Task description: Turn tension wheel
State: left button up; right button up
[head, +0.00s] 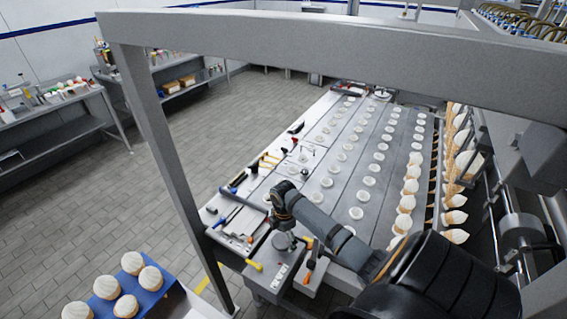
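My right arm reaches in from the lower right, and its gripper (287,228) points down over a grey box (262,283) at the near end of the long table. A round grey disc (281,241) on top of this box may be the tension wheel. The gripper is at or just above the disc and partly covers it. I cannot tell whether they touch, or whether the fingers are open or shut. My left gripper is not in view.
A yellow handle (254,265) and an orange handle (309,273) stick up near the box. Tools lie along the left edge of the table (353,190), which has rows of white discs. A grey frame post (165,160) stands at left. Cones (455,217) line the right.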

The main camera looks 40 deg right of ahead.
aim_at(284, 239)
jog(key=shift+f, duration=0.1)
notch_tip(284, 239, up, 12)
dwell(0.5)
dwell(0.5)
